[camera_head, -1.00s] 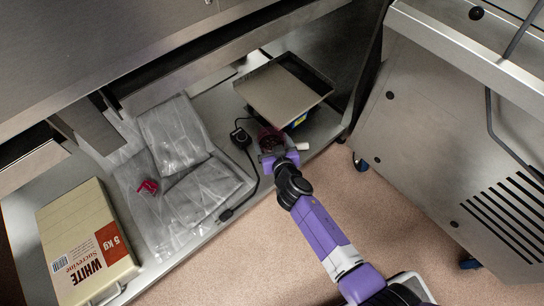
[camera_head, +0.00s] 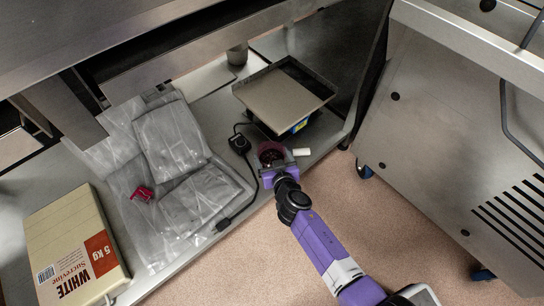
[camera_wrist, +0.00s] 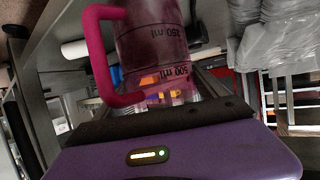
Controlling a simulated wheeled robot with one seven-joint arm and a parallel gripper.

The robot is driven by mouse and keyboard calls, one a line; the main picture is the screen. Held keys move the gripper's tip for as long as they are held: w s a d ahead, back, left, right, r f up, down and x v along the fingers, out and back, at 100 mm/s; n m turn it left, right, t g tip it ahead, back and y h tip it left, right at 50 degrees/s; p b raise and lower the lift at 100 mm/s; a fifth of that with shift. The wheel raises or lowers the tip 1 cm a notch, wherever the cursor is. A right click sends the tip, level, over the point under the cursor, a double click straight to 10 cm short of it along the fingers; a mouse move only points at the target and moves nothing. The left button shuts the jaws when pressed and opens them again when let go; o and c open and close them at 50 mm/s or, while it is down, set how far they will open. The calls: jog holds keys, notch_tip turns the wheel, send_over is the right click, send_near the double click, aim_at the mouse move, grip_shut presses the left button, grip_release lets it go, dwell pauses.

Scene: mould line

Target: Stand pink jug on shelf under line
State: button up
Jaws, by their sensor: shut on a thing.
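The pink jug (camera_head: 270,154) is a translucent dark pink vessel at the front edge of the low shelf (camera_head: 220,115) under the line. In the head view I look down into its open mouth. In the wrist view the jug (camera_wrist: 152,40) shows a bright pink handle and 250 ml and 500 ml marks. My purple gripper (camera_head: 276,169) reaches it from the front and is shut on it. In the wrist view the gripper (camera_wrist: 160,115) covers the part of the jug nearest the camera. I cannot tell whether the jug's base touches the shelf.
A scale (camera_head: 285,98) stands behind the jug, with a black cable and adapter (camera_head: 239,143) to the left. Clear bags (camera_head: 170,138), a red item (camera_head: 142,193) and a 5 kg box (camera_head: 75,245) fill the left.

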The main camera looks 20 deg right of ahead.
jog(key=o, duration=2)
jog(key=shift+f, duration=0.1)
jog(key=p+v, duration=0.3)
jog(key=v, duration=0.9)
jog(key=shift+p, duration=0.35)
